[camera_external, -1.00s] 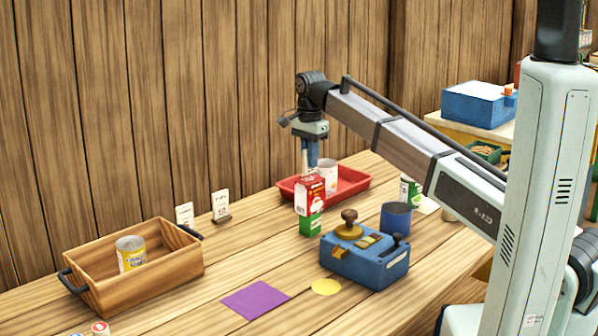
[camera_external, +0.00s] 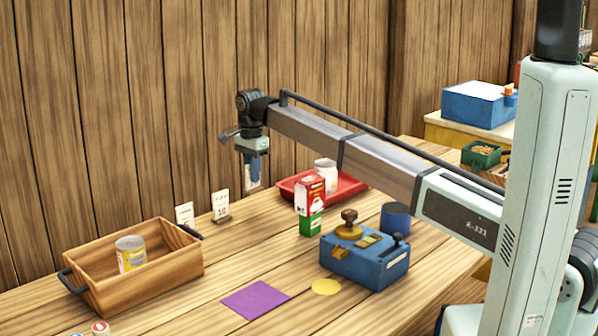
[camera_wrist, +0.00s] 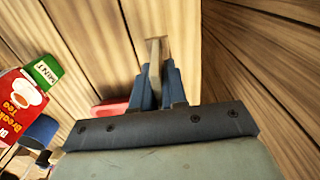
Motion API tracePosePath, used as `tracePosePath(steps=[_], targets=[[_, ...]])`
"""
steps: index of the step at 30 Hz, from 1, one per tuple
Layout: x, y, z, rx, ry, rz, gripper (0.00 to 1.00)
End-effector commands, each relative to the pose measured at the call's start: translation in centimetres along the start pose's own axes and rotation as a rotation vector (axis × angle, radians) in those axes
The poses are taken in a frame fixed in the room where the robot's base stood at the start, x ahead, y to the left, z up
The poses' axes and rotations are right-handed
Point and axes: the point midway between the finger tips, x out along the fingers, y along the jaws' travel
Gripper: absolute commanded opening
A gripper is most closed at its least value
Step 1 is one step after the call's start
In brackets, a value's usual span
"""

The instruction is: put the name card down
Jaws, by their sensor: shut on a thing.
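My gripper (camera_external: 253,162) is shut on a small pale, flat card, which I take to be the name card (camera_external: 254,186). It is held above the table, right of the two standing cards. In the wrist view the name card (camera_wrist: 154,55) shows nearly edge-on between the blue fingers of my gripper (camera_wrist: 160,75). Its writing cannot be read. Wooden table shows beneath it.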

Motion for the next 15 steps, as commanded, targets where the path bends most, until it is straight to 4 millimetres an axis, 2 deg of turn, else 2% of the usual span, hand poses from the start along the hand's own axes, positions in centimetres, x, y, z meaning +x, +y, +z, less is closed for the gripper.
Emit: tracePosePath(steps=[12, 15], targets=[[4.2, 0.0, 0.0, 0.000, 0.000, 0.001, 0.00], [4.7, 0.0, 0.0, 0.000, 0.000, 0.000, 0.00]])
